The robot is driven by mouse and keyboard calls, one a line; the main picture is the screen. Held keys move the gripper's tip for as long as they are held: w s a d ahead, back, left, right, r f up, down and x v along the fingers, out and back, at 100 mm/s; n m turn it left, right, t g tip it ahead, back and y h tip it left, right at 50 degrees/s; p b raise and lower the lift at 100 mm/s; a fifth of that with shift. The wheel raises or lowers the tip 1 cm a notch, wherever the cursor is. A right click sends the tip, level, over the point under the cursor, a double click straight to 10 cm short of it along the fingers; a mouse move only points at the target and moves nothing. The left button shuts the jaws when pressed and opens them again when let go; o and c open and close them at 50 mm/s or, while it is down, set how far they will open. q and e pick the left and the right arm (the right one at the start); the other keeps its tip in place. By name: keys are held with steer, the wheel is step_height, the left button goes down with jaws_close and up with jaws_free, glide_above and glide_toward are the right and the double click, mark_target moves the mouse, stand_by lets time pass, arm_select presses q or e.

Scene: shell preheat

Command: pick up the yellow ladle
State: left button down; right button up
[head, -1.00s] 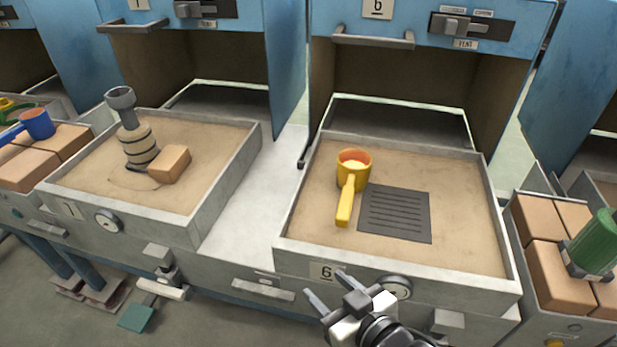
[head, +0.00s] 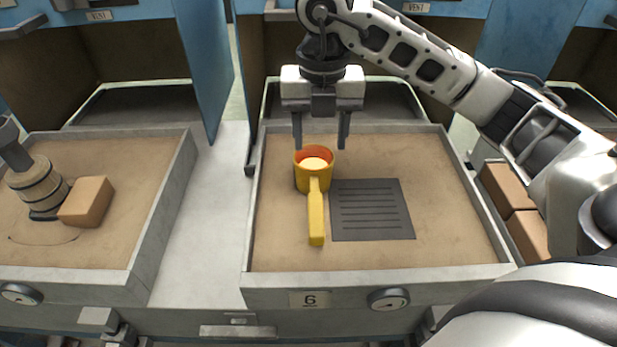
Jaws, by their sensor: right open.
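The yellow ladle (head: 316,212) stands on the sandy bed of tray 6 (head: 375,280). Its round cup, orange inside with pale contents, is at the back, and its handle points toward the front of the tray. My right gripper (head: 321,142) comes down from above at the back of the cup, fingers pointing down. It is open, with one finger to each side of the cup's far rim as seen here. Nothing is between the fingers, and I cannot tell how high they are above the cup. My left gripper is not in view.
A dark slotted plate (head: 370,210) lies right of the ladle. The left tray holds a ringed post (head: 38,185) and a tan block (head: 87,201). A blue door (head: 200,65) stands open between the bays. Tan bricks (head: 508,190) are at the right.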

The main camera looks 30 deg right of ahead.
glide_above(315, 194)
steer(key=f, duration=0.9)
steer(key=shift+s+d+f+b, duration=0.2)
steer(key=shift+s+f+b, duration=0.05)
steer(key=shift+s+b, duration=0.15)
steer(key=shift+w+a+f, duration=0.1)
steer(key=shift+w+f, duration=0.05)
steer(key=shift+f, duration=1.35)
steer(key=shift+w+a+f, duration=0.1)
steer(key=shift+w+f, duration=0.05)
steer(key=shift+f, duration=1.3)
jaws_close()
